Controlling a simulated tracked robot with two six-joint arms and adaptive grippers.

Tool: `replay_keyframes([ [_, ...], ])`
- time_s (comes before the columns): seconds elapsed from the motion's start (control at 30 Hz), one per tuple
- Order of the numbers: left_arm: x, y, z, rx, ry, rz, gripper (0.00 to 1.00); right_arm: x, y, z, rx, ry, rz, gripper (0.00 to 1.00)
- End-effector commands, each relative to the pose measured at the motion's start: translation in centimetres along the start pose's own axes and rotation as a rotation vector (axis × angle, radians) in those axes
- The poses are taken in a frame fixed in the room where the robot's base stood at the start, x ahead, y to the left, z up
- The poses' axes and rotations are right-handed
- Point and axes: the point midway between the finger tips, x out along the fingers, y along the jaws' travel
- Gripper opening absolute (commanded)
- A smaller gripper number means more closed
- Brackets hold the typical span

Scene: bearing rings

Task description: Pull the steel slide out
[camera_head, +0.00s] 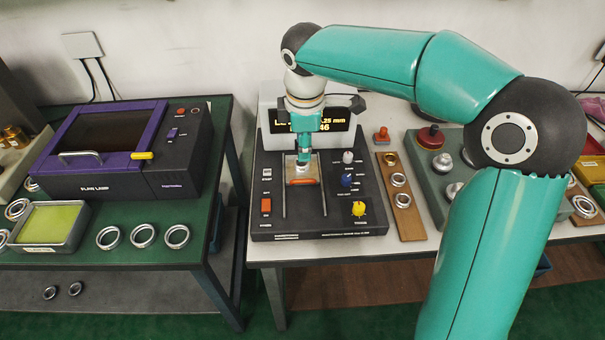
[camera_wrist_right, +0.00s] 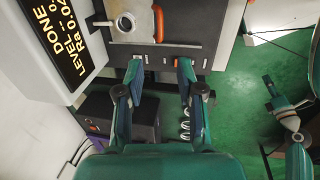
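The steel slide (camera_head: 302,176) is a small plate in the dark gauge machine (camera_head: 335,205), under my right gripper (camera_head: 304,157). In the right wrist view the slide (camera_wrist_right: 141,30) shows as a pale metal plate with a bearing ring (camera_wrist_right: 124,23) on it and an orange handle (camera_wrist_right: 158,22) at its edge. My right gripper (camera_wrist_right: 158,70) is open there, its fingers spread and empty, short of the handle. My left gripper (camera_wrist_right: 288,108) shows at the right of the wrist view; its opening is unclear. The head view does not show it.
The machine's lit display (camera_wrist_right: 62,35) reads "DONE". Knobs (camera_head: 358,208) line its right side. A wooden strip with rings (camera_head: 404,205) lies beside it. A purple-black box (camera_head: 120,150) and a yellow-lined tray (camera_head: 50,225) stand on the green table across a gap.

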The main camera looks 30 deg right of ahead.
Motion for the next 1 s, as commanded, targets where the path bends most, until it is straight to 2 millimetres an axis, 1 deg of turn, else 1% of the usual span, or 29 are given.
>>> replay_keyframes([
  [0.03,0.1,0.0,0.0,0.000,0.000,0.000,0.40,1.2,-0.1,0.1,0.001,-0.004,-0.005,0.37],
  [0.3,0.1,0.0,0.0,0.000,0.001,0.000,0.40,7.2,-0.1,0.2,0.004,-0.003,-0.006,0.37],
  [0.5,0.0,0.0,0.0,0.000,0.001,0.000,0.40,10.9,-0.1,0.2,0.004,-0.002,-0.005,0.37],
  [0.6,0.0,0.0,0.0,0.000,0.001,0.000,0.40,12.1,-0.1,0.2,0.004,-0.003,-0.004,0.37],
  [0.7,0.0,0.0,0.0,0.000,0.001,0.000,0.40,12.9,-0.1,0.2,0.006,-0.001,-0.002,0.37],
  [0.83,0.0,0.0,0.0,0.000,0.001,0.000,0.40,13.4,0.0,0.2,0.006,-0.001,-0.001,0.37],
  [1.0,0.0,0.0,0.0,0.000,0.001,0.000,0.40,13.4,0.0,0.2,0.006,0.000,-0.001,0.37],
])
